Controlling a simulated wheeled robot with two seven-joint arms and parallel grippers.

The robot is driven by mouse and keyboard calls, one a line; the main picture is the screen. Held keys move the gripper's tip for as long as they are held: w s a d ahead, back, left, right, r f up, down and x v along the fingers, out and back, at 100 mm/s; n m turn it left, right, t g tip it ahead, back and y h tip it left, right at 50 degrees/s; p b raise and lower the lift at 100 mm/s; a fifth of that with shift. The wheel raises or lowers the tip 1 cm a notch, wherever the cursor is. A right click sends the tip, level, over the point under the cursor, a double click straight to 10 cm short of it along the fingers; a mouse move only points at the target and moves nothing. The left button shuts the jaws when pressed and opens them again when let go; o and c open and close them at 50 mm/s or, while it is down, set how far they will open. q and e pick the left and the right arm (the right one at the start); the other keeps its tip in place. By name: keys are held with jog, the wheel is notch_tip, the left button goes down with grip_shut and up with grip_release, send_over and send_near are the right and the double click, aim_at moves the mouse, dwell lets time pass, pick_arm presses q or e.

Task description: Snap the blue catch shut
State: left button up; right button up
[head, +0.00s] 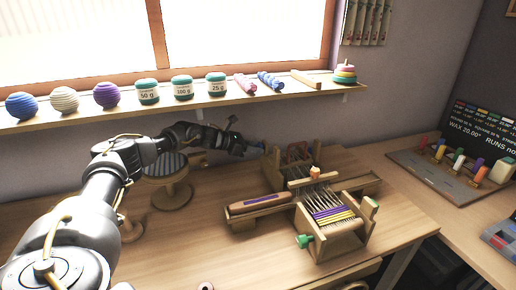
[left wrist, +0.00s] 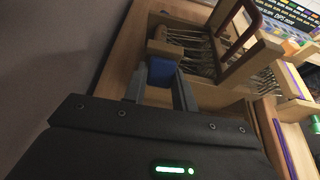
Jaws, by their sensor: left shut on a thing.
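The blue catch (left wrist: 162,72) is a small blue block at the far left end of a wooden table loom. In the left wrist view it sits between the two fingers of my left gripper (left wrist: 160,88), next to a wooden roller end (left wrist: 163,47). In the head view my left gripper (head: 244,148) reaches the loom's back corner from the left and is shut on the catch, which is mostly hidden there. The loom (head: 343,238) carries strung warp and a purple and yellow woven band (head: 333,215). Whether the catch is latched cannot be told. My right gripper is not in view.
A wooden shuttle with purple thread (head: 262,203) lies on the loom's left side. A green knob (head: 304,241) sticks out in front. A round wooden stand (head: 172,195) is under my left arm. A shelf (head: 215,101) of yarn balls runs above. The front table is mostly clear.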

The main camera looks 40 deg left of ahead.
pick_arm(q)
jog(key=o, duration=0.8)
jog(key=shift+w+d+f, duration=0.1)
jog(key=shift+w+f, duration=0.05)
jog(key=shift+f, duration=0.05)
jog(key=shift+c, duration=0.2)
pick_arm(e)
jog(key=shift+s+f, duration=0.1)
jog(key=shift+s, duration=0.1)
pick_arm(q)
jog(key=shift+r, duration=0.1)
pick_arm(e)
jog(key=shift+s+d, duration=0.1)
pick_arm(q)
jog(key=p+v, duration=0.2)
jog(key=v, duration=0.5)
jog(key=shift+p, duration=0.3)
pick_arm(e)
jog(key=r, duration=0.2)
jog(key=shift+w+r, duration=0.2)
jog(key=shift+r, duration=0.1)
